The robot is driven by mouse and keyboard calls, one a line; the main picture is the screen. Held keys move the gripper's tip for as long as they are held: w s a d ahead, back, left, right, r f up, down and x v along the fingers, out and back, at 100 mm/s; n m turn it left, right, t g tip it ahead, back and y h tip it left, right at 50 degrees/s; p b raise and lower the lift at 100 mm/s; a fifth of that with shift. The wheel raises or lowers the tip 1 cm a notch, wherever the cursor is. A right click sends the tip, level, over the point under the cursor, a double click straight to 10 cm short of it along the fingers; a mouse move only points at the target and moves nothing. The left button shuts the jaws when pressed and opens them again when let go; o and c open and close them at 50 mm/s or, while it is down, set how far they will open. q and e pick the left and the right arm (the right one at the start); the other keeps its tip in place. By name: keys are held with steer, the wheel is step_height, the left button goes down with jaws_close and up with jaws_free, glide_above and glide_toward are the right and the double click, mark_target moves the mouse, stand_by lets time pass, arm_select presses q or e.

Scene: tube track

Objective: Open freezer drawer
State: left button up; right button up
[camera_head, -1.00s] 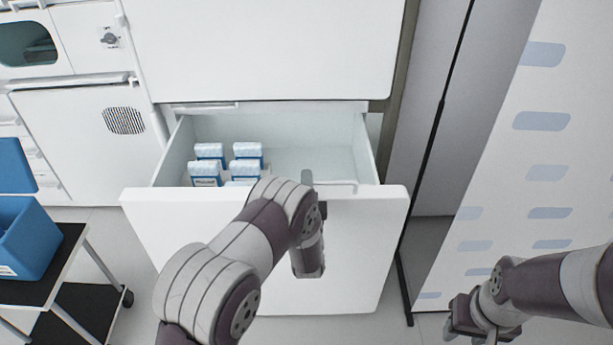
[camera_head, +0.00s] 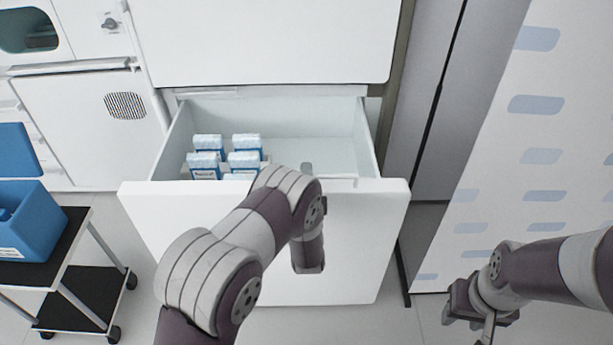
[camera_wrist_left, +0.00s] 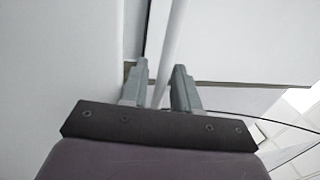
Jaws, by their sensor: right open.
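The white freezer drawer (camera_head: 150,215) is pulled well out of the freezer (camera_head: 270,45). Several blue-and-white boxes stand in its left part. My left gripper (camera_head: 307,170) is at the top of the drawer front, right of its middle, and mostly hidden by my left wrist. The thin white handle (camera_head: 342,180) shows just right of it. In the left wrist view my two grey fingers (camera_wrist_left: 158,85) stand on either side of the white handle bar (camera_wrist_left: 172,45), close to it. My right gripper (camera_head: 470,312) is open and empty at the lower right, away from the drawer.
A black-shelved trolley (camera_head: 88,290) with a blue bin (camera_head: 32,225) stands left of the drawer. A white panel with blue patches (camera_head: 545,150) is at the right. White cabinets (camera_head: 85,125) stand behind on the left. Floor is free between trolley and drawer.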

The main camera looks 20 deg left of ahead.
arm_select(q)
steer(key=p+v, duration=0.1)
steer(key=v, duration=1.1)
steer(key=shift+s, duration=0.3)
